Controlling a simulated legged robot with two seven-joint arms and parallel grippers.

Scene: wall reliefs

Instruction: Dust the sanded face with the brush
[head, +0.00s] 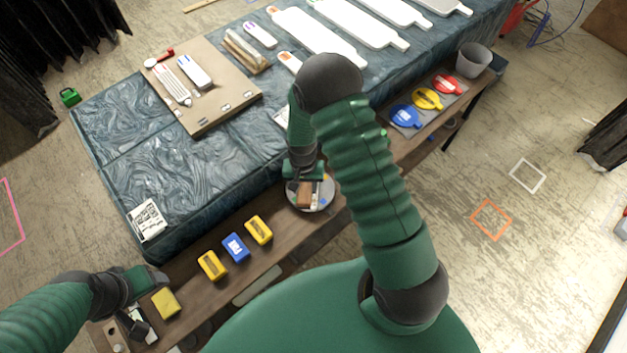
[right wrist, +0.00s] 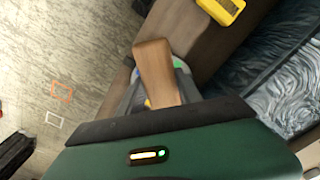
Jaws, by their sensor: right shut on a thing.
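My right gripper (head: 304,178) is shut on the wooden handle of the brush (head: 304,195), over a round pale plate (head: 325,192) on the brown ledge. In the right wrist view the brush handle (right wrist: 155,72) sticks out past the gripper's dark edge; its bristles are hidden. I cannot tell whether the brush touches the plate. A tan board (head: 222,107) on the blue-grey table carries white pieces (head: 194,72); I cannot tell which face is sanded. My left gripper (head: 146,283) is low at the left, by a yellow block (head: 165,303); its fingers are unclear.
Yellow (head: 212,265) and blue (head: 235,247) blocks line the ledge. Coloured round paddles (head: 427,99) and a grey bucket (head: 473,60) stand at the right. White paddle-shaped boards (head: 318,37) lie at the table's back. The table's near left part is mostly clear beside a printed card (head: 147,219).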

